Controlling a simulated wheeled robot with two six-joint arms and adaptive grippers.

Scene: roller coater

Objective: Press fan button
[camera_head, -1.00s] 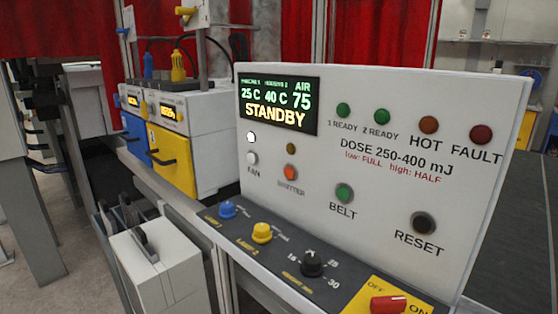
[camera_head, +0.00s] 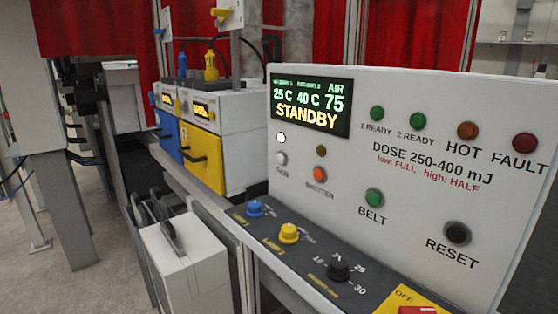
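The fan button (camera_head: 281,158) is a small pale round button at the left of the white control panel (camera_head: 400,235), above the FAN label. A lit white lamp (camera_head: 281,138) sits just above it. The panel's display (camera_head: 310,105) reads STANDBY, with 25 C, 40 C and AIR 75. To its right are the orange-red SHUTTER button (camera_head: 320,189), the green BELT button (camera_head: 374,198) and the dark RESET button (camera_head: 457,233). Neither of my grippers is in view.
Below the panel a dark sloped console carries a blue knob (camera_head: 255,208), a yellow knob (camera_head: 289,233), a black knob (camera_head: 338,267) and a red switch (camera_head: 417,310). A white box (camera_head: 185,262) with a handle stands at lower left. Units with blue and yellow fronts (camera_head: 204,157) stand behind.

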